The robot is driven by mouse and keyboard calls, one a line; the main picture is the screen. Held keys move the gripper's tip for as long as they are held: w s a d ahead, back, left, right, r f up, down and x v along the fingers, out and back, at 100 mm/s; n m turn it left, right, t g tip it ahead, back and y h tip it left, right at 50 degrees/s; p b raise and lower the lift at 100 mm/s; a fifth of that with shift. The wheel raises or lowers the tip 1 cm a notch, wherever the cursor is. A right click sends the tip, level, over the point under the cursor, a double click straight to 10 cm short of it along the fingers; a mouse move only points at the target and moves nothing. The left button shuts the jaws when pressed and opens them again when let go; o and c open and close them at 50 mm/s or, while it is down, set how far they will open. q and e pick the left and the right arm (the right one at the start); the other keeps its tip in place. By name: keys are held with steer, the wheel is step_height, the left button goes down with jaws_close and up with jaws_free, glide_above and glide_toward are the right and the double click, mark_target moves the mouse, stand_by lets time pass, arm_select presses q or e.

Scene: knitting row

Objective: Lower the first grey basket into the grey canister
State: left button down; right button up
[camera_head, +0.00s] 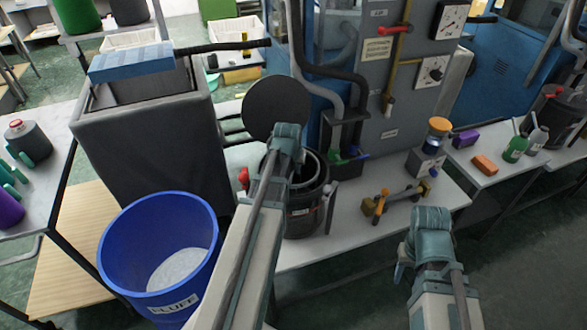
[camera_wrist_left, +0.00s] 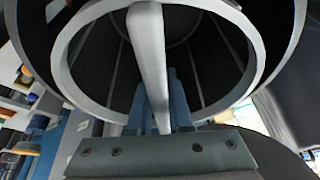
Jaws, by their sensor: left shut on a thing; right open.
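The dark grey canister (camera_head: 302,222) stands on the white bench, its round dark lid (camera_head: 275,108) swung up behind it. The first grey basket (camera_wrist_left: 250,62) is a round ribbed basket with a light grey rim and a bar handle (camera_wrist_left: 148,40) across its top. Its rim also shows in the head view (camera_head: 319,167), at the canister's mouth and partly hidden by my left arm. I cannot tell how deep it sits. My left gripper (camera_wrist_left: 157,98) is shut on the handle, over the canister. My right gripper (camera_head: 402,264) is open and empty at the bench's front edge.
A blue fluff bin (camera_head: 160,245) stands left of the canister, before a large dark grey bin (camera_head: 150,140). The machine with pipes and gauges (camera_head: 390,100) rises behind.

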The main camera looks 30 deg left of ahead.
arm_select(q)
step_height(320, 180, down, 4)
steer(key=b, duration=0.3)
steer(key=shift+c, duration=0.7)
jaws_free()
steer(key=shift+r, duration=0.1)
step_height(320, 180, up, 9)
steer(key=p, duration=0.9)
stand_by(0.6)
